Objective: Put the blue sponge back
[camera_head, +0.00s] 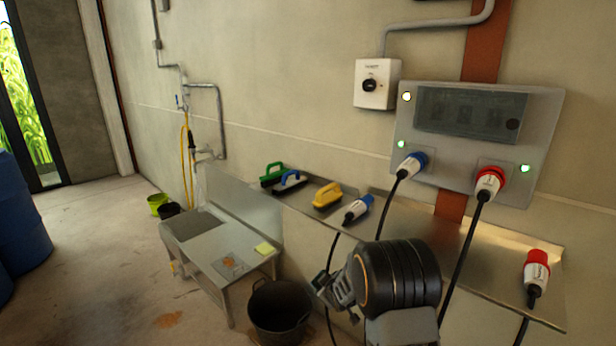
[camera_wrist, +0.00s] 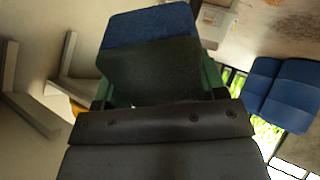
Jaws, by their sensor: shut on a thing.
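The blue sponge (camera_wrist: 150,25) shows in the wrist view as a blue block with a dark face (camera_wrist: 152,70) towards the camera. My gripper (camera_wrist: 155,90) is shut on it; greenish finger parts show at both sides of the sponge. In the head view my gripper (camera_head: 335,290) hangs below the shelf, right of the black bucket and the low metal table. The sponge cannot be made out there. A yellow-green sponge-like pad (camera_head: 264,248) lies on the table's right end.
The metal shelf (camera_head: 395,215) on the wall holds green (camera_head: 272,173), blue (camera_head: 290,181) and yellow (camera_head: 327,195) handled tools and plugs. The low table (camera_head: 215,250) has an orange-marked plate (camera_head: 228,265). A black bucket (camera_head: 280,310) stands beside it. Cables hang near my arm.

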